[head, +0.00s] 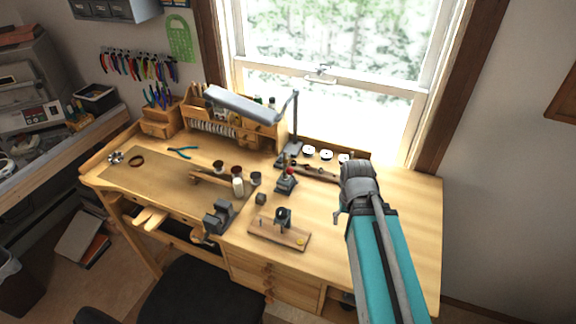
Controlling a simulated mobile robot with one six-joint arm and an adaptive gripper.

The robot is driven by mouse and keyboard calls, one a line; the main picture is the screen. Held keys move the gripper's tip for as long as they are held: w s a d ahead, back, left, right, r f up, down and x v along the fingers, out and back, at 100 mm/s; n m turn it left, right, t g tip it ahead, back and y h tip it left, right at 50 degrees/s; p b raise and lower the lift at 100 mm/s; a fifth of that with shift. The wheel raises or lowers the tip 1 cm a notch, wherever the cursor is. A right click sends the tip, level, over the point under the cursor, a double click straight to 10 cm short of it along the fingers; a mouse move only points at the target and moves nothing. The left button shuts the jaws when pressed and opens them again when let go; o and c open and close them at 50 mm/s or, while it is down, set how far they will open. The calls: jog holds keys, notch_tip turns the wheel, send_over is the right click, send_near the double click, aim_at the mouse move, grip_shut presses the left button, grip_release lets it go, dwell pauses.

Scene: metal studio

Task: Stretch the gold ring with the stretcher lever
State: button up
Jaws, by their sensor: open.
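A yellow ring-like piece (300,241), likely the gold ring, lies at the right end of a small wooden board near the bench's front edge. A dark upright device (283,216) stands on the same board. Behind it, a grey tool with a red-knobbed lever (289,173) stands on the bench and may be the stretcher. My gripper (339,217) shows only as a small grey part at the left of my teal arm, right of the board and apart from it. It is open, with nothing seen in it; my arm hides most of it.
A grey vise (218,218) sits at the bench's front edge. Small jars (238,186) and a lamp (245,104) stand farther back. A dark seat (210,298) is in front. The wooden bench top (408,208) is clear at its right end.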

dwell(0.3)
jog(key=c, duration=0.3)
jog(key=shift+w+a+r, duration=0.1)
jog(key=shift+w+r, duration=0.1)
jog(key=shift+c, duration=0.3)
jog(key=w+a+r+m+p, duration=0.3)
jog(key=w+a+r+p, duration=0.3)
jog(key=w+r+p, duration=0.25)
notch_tip(320, 180, up, 9)
jog(key=m+y+p, duration=0.1)
jog(key=m+p, duration=0.2)
jog(key=p, duration=0.6)
send_over(291, 173)
jog(key=w+d, duration=0.1)
jog(key=shift+w+f+t, duration=0.15)
jog(key=shift+t, duration=0.15)
jog(key=shift+d+f, duration=0.1)
jog(key=shift+f, duration=0.05)
jog(key=f+b, duration=0.9)
jog(key=a+f+b, duration=0.1)
jog(key=f+b, duration=0.3)
jog(key=shift+w+a+f+b, duration=0.1)
jog(key=shift+w+f+b, duration=0.15)
jog(key=shift+w+b, duration=0.1)
